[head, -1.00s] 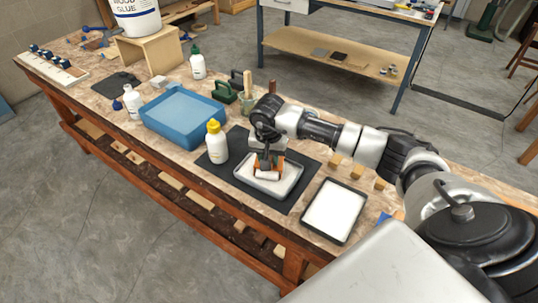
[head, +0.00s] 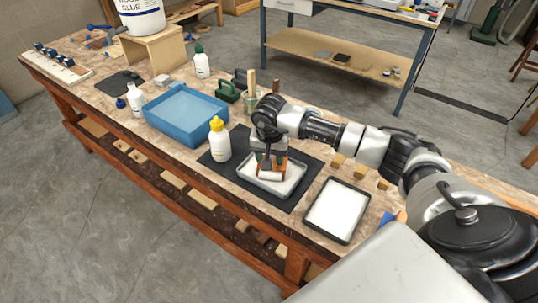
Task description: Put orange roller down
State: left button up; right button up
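The tray has a light inside and lies on a dark mat (head: 222,174). My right gripper (head: 269,163) points down over the tray and appears shut on the roller's upper part. The wrist and fingers hide most of the handle. I cannot tell whether the roller touches the tray floor. My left gripper is not in view.
A yellow-capped white bottle (head: 219,143) stands left of the tray. Behind it is a blue bin (head: 186,115). A second black-rimmed tray with a white surface (head: 336,211) lies to the right. Small wooden blocks (head: 360,171) sit behind that tray. A cup with tools (head: 250,104) stands behind the mat.

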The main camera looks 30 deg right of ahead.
notch_tip(320, 180, up, 12)
jog(key=s+b, duration=0.1)
jog(key=shift+r, duration=0.2)
jog(key=shift+a, duration=0.1)
dwell(0.5)
